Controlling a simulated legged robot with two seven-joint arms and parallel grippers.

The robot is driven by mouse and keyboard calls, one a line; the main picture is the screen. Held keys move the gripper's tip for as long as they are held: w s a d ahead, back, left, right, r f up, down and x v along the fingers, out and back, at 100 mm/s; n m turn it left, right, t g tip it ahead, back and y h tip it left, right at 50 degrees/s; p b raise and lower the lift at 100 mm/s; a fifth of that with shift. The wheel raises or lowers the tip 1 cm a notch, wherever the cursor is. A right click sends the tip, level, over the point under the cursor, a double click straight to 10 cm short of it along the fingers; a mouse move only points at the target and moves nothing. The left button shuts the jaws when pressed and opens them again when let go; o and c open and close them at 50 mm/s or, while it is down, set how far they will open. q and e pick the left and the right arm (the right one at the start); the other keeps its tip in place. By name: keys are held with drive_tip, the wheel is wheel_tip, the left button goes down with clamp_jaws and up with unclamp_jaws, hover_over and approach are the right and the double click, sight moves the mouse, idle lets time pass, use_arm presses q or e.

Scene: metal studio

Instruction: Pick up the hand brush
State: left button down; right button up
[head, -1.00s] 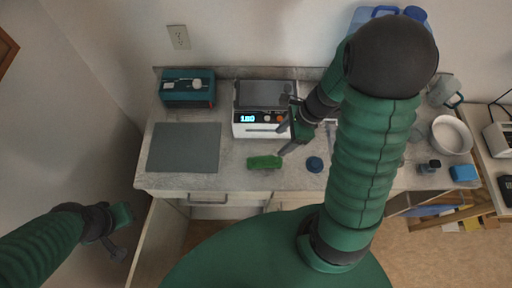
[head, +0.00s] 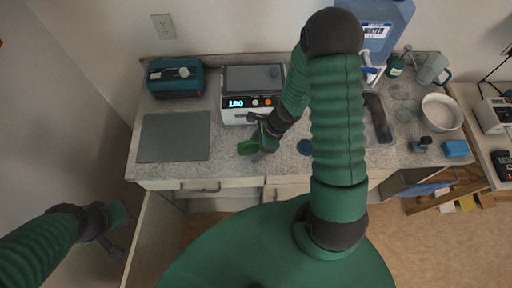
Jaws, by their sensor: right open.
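The green hand brush (head: 247,147) lies on the speckled counter in front of the white scale, near the counter's front edge. My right gripper (head: 262,146) is open right at the brush, over its right part, which it partly hides. I cannot tell whether the fingers touch the brush. My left gripper (head: 114,226) hangs low at the left, away from the counter; its jaw state is unclear.
A grey mat (head: 174,137) and a teal device (head: 174,79) are on the left of the counter (head: 200,176). The scale (head: 240,117) stands behind the brush.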

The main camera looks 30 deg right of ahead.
drive_tip(key=shift+w+a, duration=0.15)
drive_tip(key=shift+w, duration=0.05)
drive_tip(key=c, duration=0.5)
drive_tip(key=shift+s, duration=0.1)
drive_tip(key=c, duration=0.7)
clamp_jaws()
drive_tip(key=shift+r, duration=0.1)
